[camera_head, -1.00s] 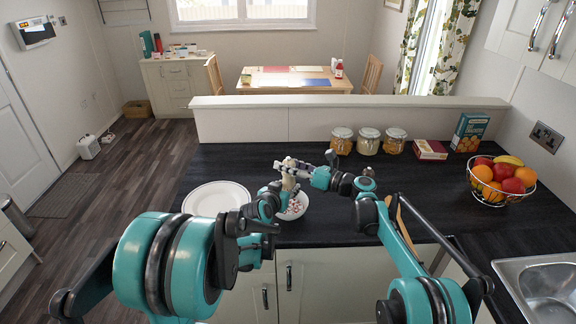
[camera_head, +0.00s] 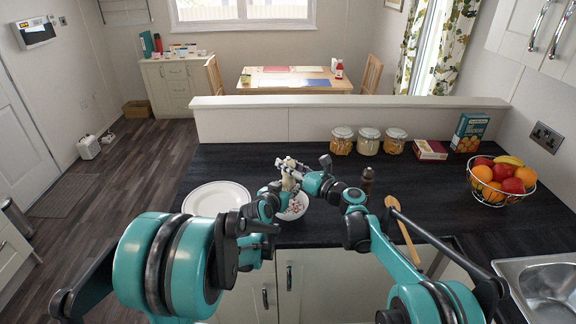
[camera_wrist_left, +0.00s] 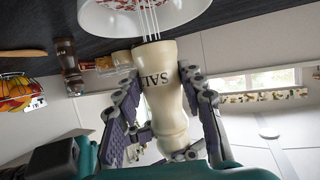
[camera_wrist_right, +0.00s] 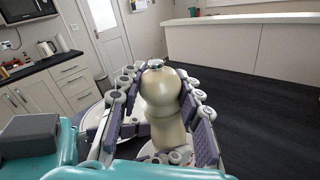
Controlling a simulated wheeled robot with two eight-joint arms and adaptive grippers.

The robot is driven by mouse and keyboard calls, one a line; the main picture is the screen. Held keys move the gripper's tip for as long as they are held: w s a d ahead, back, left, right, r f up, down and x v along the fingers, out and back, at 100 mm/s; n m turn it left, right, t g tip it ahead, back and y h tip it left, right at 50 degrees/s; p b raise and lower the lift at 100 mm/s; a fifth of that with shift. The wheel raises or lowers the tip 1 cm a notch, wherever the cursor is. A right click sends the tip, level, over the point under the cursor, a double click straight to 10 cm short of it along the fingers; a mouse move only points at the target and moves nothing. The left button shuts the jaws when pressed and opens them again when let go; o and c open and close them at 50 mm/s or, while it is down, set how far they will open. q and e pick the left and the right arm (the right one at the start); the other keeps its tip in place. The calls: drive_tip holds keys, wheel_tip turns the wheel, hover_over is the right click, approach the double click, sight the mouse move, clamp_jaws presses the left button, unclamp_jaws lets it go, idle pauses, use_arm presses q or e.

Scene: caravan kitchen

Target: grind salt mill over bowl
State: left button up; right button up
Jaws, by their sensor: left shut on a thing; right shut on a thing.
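The cream salt mill (camera_head: 287,183) stands upside down or steeply tilted over the white bowl (camera_head: 296,213). In the left wrist view its dark lettering shows on the body (camera_wrist_left: 160,82), and thin white streaks run from its end toward the bowl (camera_wrist_left: 185,22). The bowl holds red and white bits. My left gripper (camera_head: 281,190) is shut around the mill's body. My right gripper (camera_head: 292,172) is shut on the mill's rounded end, which shows between its fingers in the right wrist view (camera_wrist_right: 160,90).
A white plate (camera_head: 216,198) lies left of the bowl. A dark mill (camera_head: 367,181) and a wooden spoon (camera_head: 404,228) are right of my right gripper. Several jars (camera_head: 368,141) and a wire fruit bowl (camera_head: 497,201) stand farther right. The sink (camera_head: 545,290) is front right.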

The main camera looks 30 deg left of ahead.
drive_tip(key=shift+m+t+h, duration=1)
drive_tip(key=shift+m+t, duration=0.6)
drive_tip(key=shift+t, duration=0.7)
drive_tip(key=o, duration=1.2)
drive_tip(key=v, duration=1.2)
drive_tip(key=shift+s+a, duration=0.1)
drive_tip(key=shift+s, duration=0.05)
